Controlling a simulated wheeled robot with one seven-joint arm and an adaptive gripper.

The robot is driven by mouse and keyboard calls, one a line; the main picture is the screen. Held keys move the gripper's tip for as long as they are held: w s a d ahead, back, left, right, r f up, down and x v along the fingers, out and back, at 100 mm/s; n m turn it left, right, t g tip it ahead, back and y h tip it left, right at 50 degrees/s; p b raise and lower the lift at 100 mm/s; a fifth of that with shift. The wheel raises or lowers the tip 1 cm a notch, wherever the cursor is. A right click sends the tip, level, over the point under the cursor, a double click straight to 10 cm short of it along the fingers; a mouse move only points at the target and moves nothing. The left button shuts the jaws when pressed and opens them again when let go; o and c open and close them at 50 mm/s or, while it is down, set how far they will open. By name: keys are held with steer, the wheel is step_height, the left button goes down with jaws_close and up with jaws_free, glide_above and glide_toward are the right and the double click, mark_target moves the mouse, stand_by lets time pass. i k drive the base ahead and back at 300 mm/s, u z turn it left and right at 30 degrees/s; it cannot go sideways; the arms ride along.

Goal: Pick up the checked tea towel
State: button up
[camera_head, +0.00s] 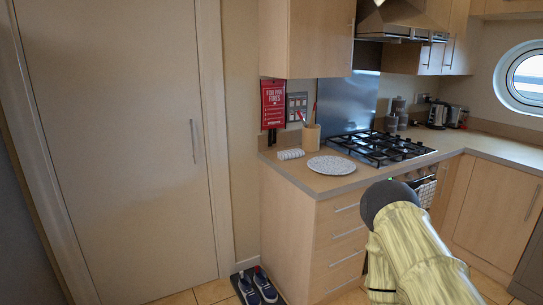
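The checked tea towel (426,191), white with dark lines, appears to hang on the oven front below the hob. It is small in the view, and my arm in the foreground hides its lower part. My arm reaches up from the bottom right, with a dark rounded joint at its upper end. My gripper is not visible in this view, so its distance to the towel cannot be told.
The gas hob (380,148) is above the oven. A speckled plate (331,165), a white ridged item (291,154) and a utensil pot (311,137) stand on the left worktop. Shoes (257,287) lie on a dark mat. A closed door (115,150) fills the left.

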mark_target(291, 154)
steer(key=u, duration=0.85)
steer(key=i, duration=2)
steer(key=z, duration=0.55)
